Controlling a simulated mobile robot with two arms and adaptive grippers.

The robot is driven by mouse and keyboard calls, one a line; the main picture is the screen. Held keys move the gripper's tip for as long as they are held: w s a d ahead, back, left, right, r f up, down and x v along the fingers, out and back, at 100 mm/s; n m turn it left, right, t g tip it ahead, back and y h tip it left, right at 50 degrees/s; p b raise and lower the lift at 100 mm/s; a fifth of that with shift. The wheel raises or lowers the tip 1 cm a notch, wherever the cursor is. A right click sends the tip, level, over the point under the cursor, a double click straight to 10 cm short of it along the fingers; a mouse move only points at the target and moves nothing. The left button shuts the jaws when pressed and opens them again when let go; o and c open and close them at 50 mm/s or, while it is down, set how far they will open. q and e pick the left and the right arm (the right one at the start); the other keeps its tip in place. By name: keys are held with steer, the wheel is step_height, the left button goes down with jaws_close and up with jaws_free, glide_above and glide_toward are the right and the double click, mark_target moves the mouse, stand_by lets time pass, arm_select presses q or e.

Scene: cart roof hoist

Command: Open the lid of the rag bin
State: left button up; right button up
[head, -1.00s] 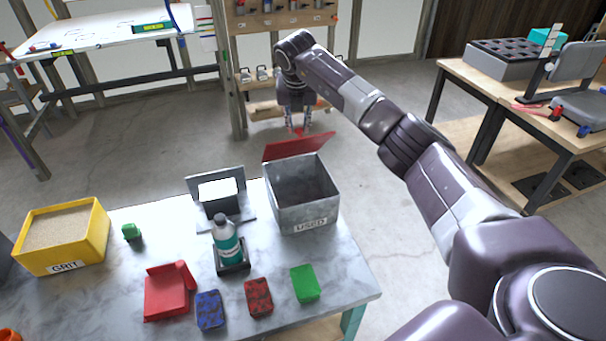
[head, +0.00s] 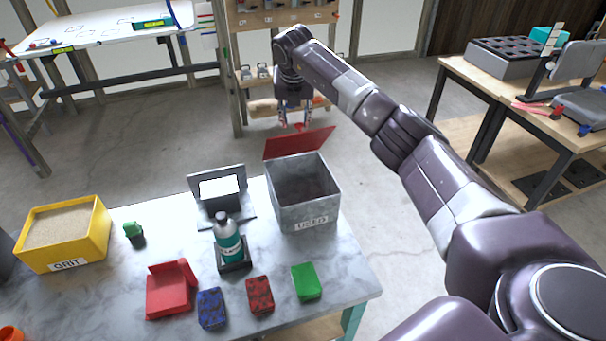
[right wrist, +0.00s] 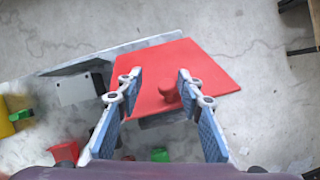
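The rag bin (head: 303,208) is a grey metal box marked USED at the back right of the marble-topped table. Its red lid (head: 298,142) stands open, tilted up along the bin's far side, and the bin's inside shows. My right gripper (head: 297,126) is behind the lid, beyond the table's far edge. In the right wrist view the fingers (right wrist: 161,78) are apart, with the lid's red knob (right wrist: 169,93) between them and space beside it. I cannot tell whether a finger touches the lid. My left gripper is not in view.
A bottle (head: 228,240) on a dark stand and a grey holder (head: 238,186) are left of the bin. A yellow GRIT box (head: 92,238), a red holder (head: 168,292) and several coloured blocks are also on the table. The floor behind the bin is clear.

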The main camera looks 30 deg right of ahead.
steer(key=shift+r, duration=0.1)
stand_by(0.3)
steer(key=shift+d+r+p, duration=0.1)
steer(key=shift+r+p, duration=0.4)
steer(key=shift+r, duration=0.15)
steer(key=shift+s+r+p, duration=0.1)
steer(key=shift+r+p, duration=2.05)
steer(key=shift+r, duration=1.2)
steer(key=shift+f, duration=0.1)
